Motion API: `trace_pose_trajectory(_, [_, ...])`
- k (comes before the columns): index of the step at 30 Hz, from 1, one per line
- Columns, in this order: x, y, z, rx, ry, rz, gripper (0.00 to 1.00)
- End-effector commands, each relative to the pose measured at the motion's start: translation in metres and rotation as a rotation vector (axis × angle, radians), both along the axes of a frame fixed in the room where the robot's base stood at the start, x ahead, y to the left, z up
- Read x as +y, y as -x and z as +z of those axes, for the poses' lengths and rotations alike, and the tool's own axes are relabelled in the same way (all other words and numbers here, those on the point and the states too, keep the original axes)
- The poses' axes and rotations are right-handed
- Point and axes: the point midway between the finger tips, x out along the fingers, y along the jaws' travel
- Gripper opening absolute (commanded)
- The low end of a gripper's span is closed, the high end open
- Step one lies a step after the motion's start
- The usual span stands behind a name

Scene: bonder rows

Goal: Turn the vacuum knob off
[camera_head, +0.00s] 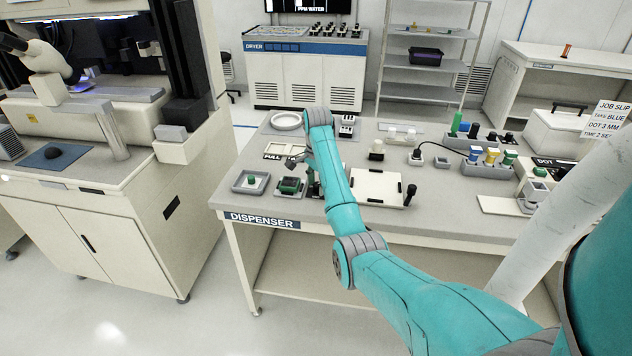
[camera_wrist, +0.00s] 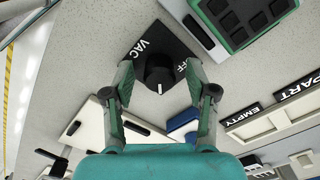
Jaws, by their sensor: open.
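In the wrist view the black vacuum knob (camera_wrist: 160,70) stands on a dark plate (camera_wrist: 150,35) lettered VAC, with a partly hidden word, apparently OFF, on the right. The knob's white mark points down in the picture, toward my palm, not at that word. My gripper (camera_wrist: 159,76) is open, with one finger on each side of the knob. I cannot tell whether either finger touches it. In the head view my gripper (camera_head: 312,178) is small and partly hidden over the dispenser table (camera_head: 232,200), and I cannot make out the knob.
A green-framed dark tray (camera_wrist: 240,18) lies close to the knob's plate. Labelled part trays (camera_wrist: 255,122) and a blue item (camera_wrist: 183,125) lie nearby. In the head view a white board (camera_head: 375,188) with a black-knobbed lever (camera_head: 410,193) stands right of my gripper.

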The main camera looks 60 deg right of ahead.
Motion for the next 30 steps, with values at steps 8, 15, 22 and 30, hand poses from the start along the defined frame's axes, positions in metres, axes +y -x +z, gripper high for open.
trace_pose_trajectory(8, [0.0021, 0.0017, -0.0038, 0.000, 0.000, 0.000, 0.57])
trace_pose_trajectory(15, [0.0020, 0.0017, -0.0037, 0.000, 0.000, 0.000, 0.20])
trace_pose_trajectory(22, [0.0020, 0.0017, -0.0037, 0.000, 0.000, 0.001, 0.00])
trace_pose_trajectory(30, [0.0020, 0.0017, -0.0037, 0.000, 0.000, 0.063, 0.00])
